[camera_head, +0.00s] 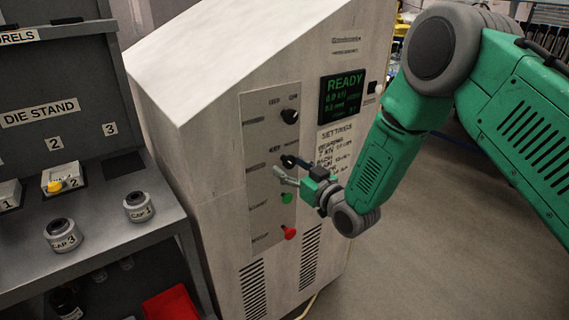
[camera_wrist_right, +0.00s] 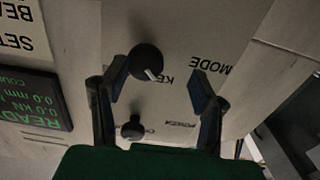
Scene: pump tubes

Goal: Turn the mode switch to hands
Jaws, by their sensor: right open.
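The mode switch is a black round knob (camera_head: 289,161) on the grey control panel, second from the top. In the right wrist view the knob (camera_wrist_right: 146,61) shows large, with a white pointer mark toward the picture's lower right. The word MODE (camera_wrist_right: 208,66) is printed to its right; that view is upside down. The other position label is partly hidden or too small to read surely. My right gripper (camera_head: 294,173) is open just in front of the panel by this knob. In the wrist view its fingers (camera_wrist_right: 158,86) are spread, with nothing held between them. My left gripper is out of view.
An upper black knob (camera_head: 289,116), a green button (camera_head: 287,198) and a red button (camera_head: 289,233) share the panel. A READY screen (camera_head: 343,95) is to the right. A grey die stand (camera_head: 110,225) with labelled caps stands left. The floor at right is clear.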

